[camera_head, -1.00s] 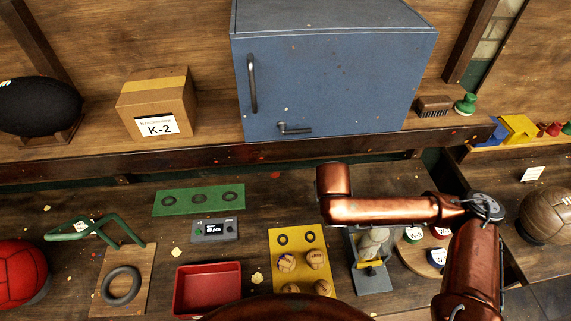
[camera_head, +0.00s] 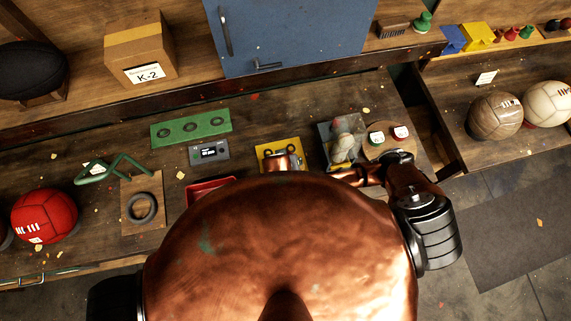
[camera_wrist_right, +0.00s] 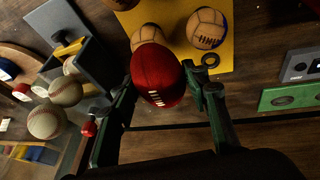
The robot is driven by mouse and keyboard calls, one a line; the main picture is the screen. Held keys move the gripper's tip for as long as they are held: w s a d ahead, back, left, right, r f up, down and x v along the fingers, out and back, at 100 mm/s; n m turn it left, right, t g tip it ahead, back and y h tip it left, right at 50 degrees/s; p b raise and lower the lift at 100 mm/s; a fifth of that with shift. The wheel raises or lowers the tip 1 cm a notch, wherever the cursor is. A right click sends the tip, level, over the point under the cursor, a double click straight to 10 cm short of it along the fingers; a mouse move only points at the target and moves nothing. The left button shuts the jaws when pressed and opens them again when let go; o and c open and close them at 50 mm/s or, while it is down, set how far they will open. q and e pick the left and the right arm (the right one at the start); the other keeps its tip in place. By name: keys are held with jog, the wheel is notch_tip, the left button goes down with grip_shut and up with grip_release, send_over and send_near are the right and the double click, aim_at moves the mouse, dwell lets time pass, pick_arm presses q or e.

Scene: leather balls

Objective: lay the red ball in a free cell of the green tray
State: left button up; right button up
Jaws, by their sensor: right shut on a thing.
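In the right wrist view a red ball (camera_wrist_right: 158,72) with pale stitching sits between the two dark fingers of my right gripper (camera_wrist_right: 160,82), which is shut on it. In the head view my own body and arm hide that gripper and ball. The green tray (camera_head: 222,122) lies on the bench in the head view, left of my right forearm. Its three round cells look empty. Part of it shows at the right of the wrist view (camera_wrist_right: 268,100). My left gripper is not in view.
A yellow tray (camera_wrist_right: 222,20) with tan balls lies beyond the held ball. A grey display box (camera_head: 208,152) and a red bin (camera_head: 200,187) are near the green tray. A grey stand (camera_head: 325,135) is to the right. A large red ball (camera_head: 44,216) is at far left.

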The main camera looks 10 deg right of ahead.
pick_arm(q)
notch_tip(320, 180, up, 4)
jog(key=p, duration=0.3)
pick_arm(e)
jog(key=s+a+r, duration=0.2)
jog(key=s+a, duration=0.2)
jog(key=s, duration=0.1)
jog(key=w+d+f+b, duration=0.1)
jog(key=w+f+b, duration=0.2)
jog(key=w, duration=0.1)
jog(key=w+f+b, duration=0.3)
jog(key=w, duration=0.1)
jog(key=w+d+f+b, duration=0.1)
jog(key=w+f+b, duration=0.1)
jog(key=w+b, duration=0.1)
jog(key=shift+w+d+f, duration=0.3)
jog(key=shift+w+f, duration=0.1)
jog(key=shift+w, duration=0.05)
jog(key=x, duration=0.3)
jog(key=shift+s+a+f, duration=0.15)
jog(key=shift+a+f, duration=0.1)
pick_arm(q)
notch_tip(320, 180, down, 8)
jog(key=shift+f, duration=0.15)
pick_arm(e)
jog(key=shift+f, duration=0.45)
jog(key=shift+f, duration=0.1)
jog(key=o, duration=1.3)
